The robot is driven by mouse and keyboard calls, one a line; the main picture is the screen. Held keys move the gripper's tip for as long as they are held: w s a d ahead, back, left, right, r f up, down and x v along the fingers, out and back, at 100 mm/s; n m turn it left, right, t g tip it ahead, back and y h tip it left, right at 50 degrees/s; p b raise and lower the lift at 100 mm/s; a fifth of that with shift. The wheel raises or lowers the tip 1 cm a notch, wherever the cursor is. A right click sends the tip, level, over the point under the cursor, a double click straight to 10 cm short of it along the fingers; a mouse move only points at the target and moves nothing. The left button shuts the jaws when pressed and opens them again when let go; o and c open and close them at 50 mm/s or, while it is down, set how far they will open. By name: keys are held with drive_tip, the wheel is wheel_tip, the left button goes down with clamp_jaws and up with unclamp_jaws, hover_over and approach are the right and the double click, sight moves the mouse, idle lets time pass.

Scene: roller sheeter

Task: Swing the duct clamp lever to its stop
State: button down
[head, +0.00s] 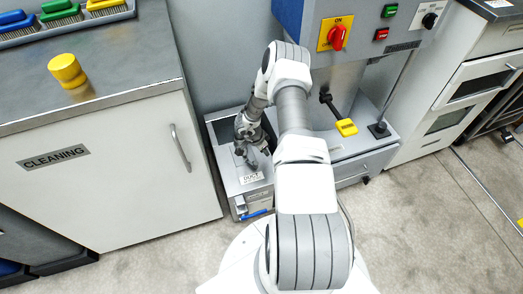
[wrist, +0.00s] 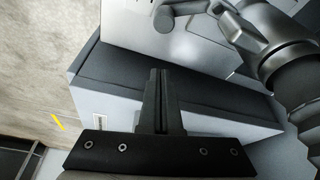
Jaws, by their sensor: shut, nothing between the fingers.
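The box with the DUCT label (head: 251,178) stands low between the cleaning cabinet and the machine. In the wrist view a dark ribbed duct (wrist: 300,98) with a grey clamp fitting (wrist: 285,58) is at the right. My gripper (wrist: 160,74) is shut and empty, apart from the bar in the picture. In the head view my gripper (head: 245,152) is over the box, and the lever is too small to tell.
The machine front (head: 345,62) has a red rotary switch (head: 337,37) and a yellow-ended handle (head: 346,127) to the right of my arm. The cleaning cabinet (head: 125,165) closes off the left, with a yellow cylinder (head: 67,70) on top. Floor is free in front.

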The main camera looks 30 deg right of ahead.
sight(252, 163)
drive_tip(key=b+x, duration=0.1)
drive_tip(key=x, duration=0.3)
drive_tip(key=shift+f, duration=0.15)
drive_tip(key=a, duration=0.2)
drive_tip(key=shift+a+r, duration=0.25)
drive_tip(key=shift+a, duration=0.05)
drive_tip(key=shift+a+b, duration=0.35)
drive_tip(key=shift+a, duration=0.35)
